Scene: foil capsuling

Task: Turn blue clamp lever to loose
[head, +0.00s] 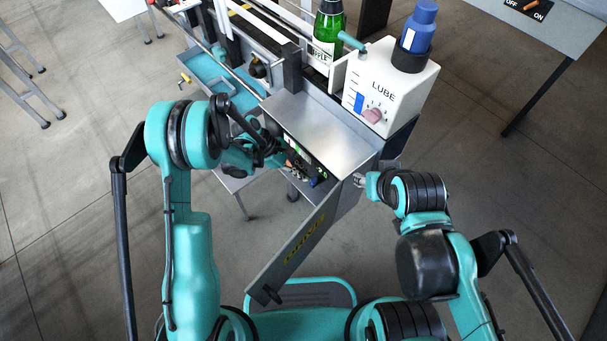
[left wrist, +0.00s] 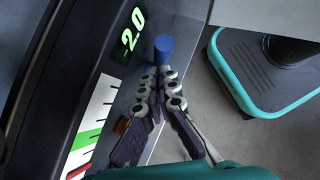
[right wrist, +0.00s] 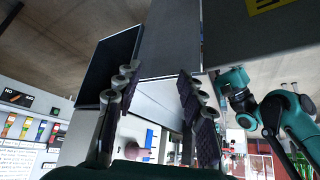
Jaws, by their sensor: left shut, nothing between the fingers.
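The blue clamp lever shows as a blue round end (left wrist: 163,47) in the left wrist view, beside a dark panel with a green "2.0" display and a coloured scale (left wrist: 90,130). In the head view a small blue spot (head: 318,181) under the machine's metal top looks like the same part. My left gripper (left wrist: 159,78) is shut and empty, its tips right by the blue end; I cannot tell whether they touch. My right gripper (right wrist: 157,78) is open and empty, near the hinged grey panel's upper end.
A grey panel with yellow lettering (head: 300,245) swings out from the machine's front. The white LUBE box (head: 385,85) carries a pink knob (head: 375,116) and a blue bottle (head: 418,28). A green bottle (head: 328,30) stands behind. A teal tray (head: 212,70) lies left.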

